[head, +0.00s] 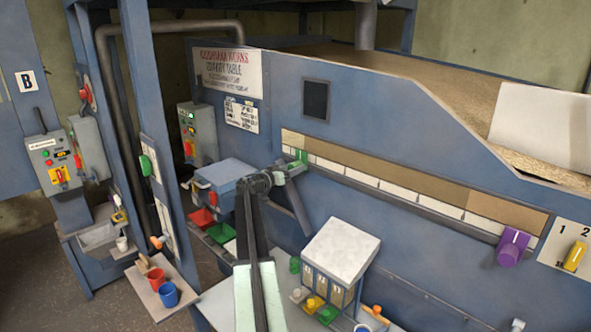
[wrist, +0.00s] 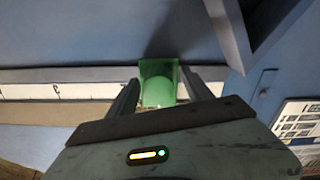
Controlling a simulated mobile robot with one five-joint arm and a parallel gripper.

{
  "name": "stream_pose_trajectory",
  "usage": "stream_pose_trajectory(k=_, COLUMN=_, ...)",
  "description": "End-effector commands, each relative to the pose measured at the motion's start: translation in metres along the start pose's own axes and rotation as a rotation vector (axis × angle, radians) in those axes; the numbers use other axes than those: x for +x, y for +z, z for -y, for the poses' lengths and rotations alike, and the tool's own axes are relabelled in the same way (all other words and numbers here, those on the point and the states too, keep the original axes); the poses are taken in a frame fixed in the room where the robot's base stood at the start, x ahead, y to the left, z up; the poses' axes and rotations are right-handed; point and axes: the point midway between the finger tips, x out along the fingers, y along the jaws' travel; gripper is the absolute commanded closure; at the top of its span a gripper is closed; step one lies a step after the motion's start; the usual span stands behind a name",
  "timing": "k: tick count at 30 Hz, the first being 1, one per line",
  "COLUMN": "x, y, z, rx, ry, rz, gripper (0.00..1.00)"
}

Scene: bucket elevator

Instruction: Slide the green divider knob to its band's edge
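The green divider knob (head: 300,156) sits at the left end of a long scale strip on the blue machine's front. In the wrist view the knob (wrist: 159,83) stands between my two fingers and fills the gap between them. My gripper (head: 287,170) is at the knob, with its fingers close against both sides; it looks shut on it. The scale strip (head: 390,187) has white label plates below a brown grain window (head: 417,183). In the wrist view the strip (wrist: 55,91) runs to both sides of the knob. The band's edge is not clear.
A purple knob (head: 512,247) sits at the strip's right end, beside a yellow switch (head: 574,256). A blue box (head: 225,175) is left of my gripper. Below stand a white-topped box (head: 341,245) and red (head: 156,279) and blue (head: 168,294) cups.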

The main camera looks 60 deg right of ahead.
Motion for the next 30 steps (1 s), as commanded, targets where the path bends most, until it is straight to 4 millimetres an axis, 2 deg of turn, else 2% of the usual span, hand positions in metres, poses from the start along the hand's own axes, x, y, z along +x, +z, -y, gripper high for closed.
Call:
stream_pose_trajectory(k=4, x=-0.002, y=0.0, z=-0.001, rx=-0.001, ry=0.001, rz=-0.001, gripper=0.41)
stream_pose_trajectory(k=7, x=-0.011, y=0.0, z=-0.002, rx=-0.001, ry=0.001, rz=-0.001, gripper=0.41)
stream_pose_trajectory(k=15, x=-0.062, y=0.001, z=-0.003, rx=0.0, ry=-0.002, rz=0.0, gripper=0.41)
stream_pose_trajectory(k=18, x=-0.074, y=0.002, z=-0.004, rx=0.0, ry=0.0, rz=0.001, gripper=0.41)
stream_pose_trajectory(k=30, x=-0.075, y=0.001, z=-0.003, rx=0.0, ry=0.001, rz=0.001, gripper=0.41)
